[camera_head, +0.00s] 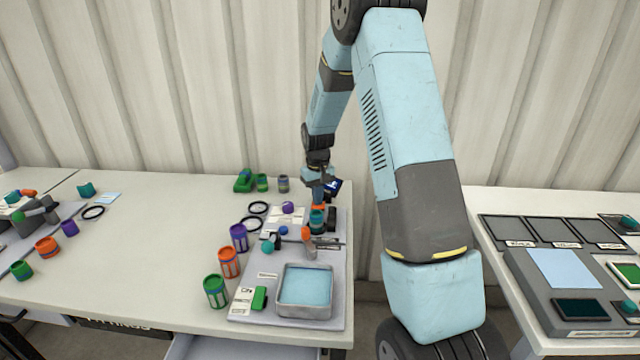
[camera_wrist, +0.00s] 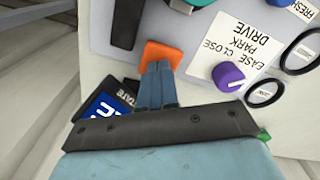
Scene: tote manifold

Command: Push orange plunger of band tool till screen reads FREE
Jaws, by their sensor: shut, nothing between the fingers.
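The orange plunger (camera_wrist: 161,51) shows in the wrist view as a block right at my fingertips; in the head view it is a small orange spot above a teal cylinder. My gripper (camera_wrist: 158,68) is shut and empty, its two fingers together. The fingertips overlap the plunger's near edge; they look in contact, but I cannot be sure. In the head view my gripper (camera_head: 318,200) points down over the band tool's end of the grey board. The blue screen (camera_wrist: 97,113) is partly covered by my gripper; its word is cut off and unreadable. It also shows in the head view (camera_head: 334,186).
A purple knob (camera_wrist: 228,77) beside a label reading EASE CLOSE, PARK, DRIVE lies right of my fingers. Black rings (camera_wrist: 263,94) lie farther right. A metal tray (camera_head: 304,312) and green, orange and purple canisters (camera_head: 229,262) stand nearby. The table's left middle is clear.

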